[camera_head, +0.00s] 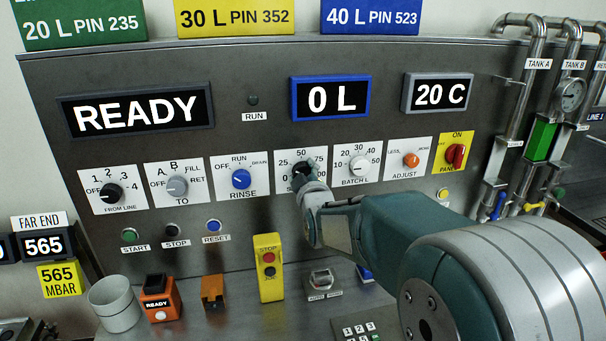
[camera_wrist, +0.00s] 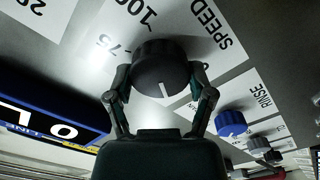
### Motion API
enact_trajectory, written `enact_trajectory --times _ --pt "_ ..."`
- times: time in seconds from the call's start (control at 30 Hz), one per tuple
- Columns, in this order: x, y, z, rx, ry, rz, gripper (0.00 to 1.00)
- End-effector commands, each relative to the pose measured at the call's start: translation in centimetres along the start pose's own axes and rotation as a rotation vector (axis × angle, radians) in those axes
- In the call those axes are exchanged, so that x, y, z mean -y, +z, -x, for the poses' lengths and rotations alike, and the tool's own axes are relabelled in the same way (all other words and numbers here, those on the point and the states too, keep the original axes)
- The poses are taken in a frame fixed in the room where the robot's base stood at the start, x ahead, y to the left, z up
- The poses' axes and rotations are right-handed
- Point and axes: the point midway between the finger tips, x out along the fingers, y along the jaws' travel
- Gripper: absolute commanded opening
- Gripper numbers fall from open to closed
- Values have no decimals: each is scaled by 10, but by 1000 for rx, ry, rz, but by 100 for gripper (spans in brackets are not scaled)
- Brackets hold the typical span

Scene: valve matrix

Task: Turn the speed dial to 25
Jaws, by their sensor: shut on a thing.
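The speed dial (camera_head: 303,169) is a round black knob on a white plate in the middle of the panel. In the head view, 25, 50 and 75 show around its top. My gripper (camera_wrist: 162,88) is shut on the knob (camera_wrist: 160,66), with one finger on each side. In the wrist view, a white pointer line on the knob's face points down toward my palm. The plate's SPEED, 100 and 75 show there beyond the knob. The number facing the pointer is hidden in the wrist view, and the pointer is unclear in the head view.
The blue rinse knob (camera_head: 241,179) is left of the dial and the batch knob (camera_head: 358,165) right. Displays read READY (camera_head: 136,110), 0 L (camera_head: 331,98) and 20 C (camera_head: 437,94). A yellow stop box (camera_head: 268,267) stands below. My arm covers the lower right panel.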

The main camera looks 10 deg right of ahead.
Motion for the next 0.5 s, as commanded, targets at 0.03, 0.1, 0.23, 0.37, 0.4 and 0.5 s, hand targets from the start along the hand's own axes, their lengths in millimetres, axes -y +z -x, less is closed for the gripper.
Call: enact_trajectory --times 0.03,0.1,0.23,0.37,0.4,0.5 --pt "3 2 0 4 -8 1 22" --pt "3 2 0 4 -8 1 83" --pt "3 1 0 3 -6 0 100" --pt "2 1 0 2 -4 0 100" --pt "2 1 0 2 -4 0 100" --pt "1 1 0 2 -3 -1 100"
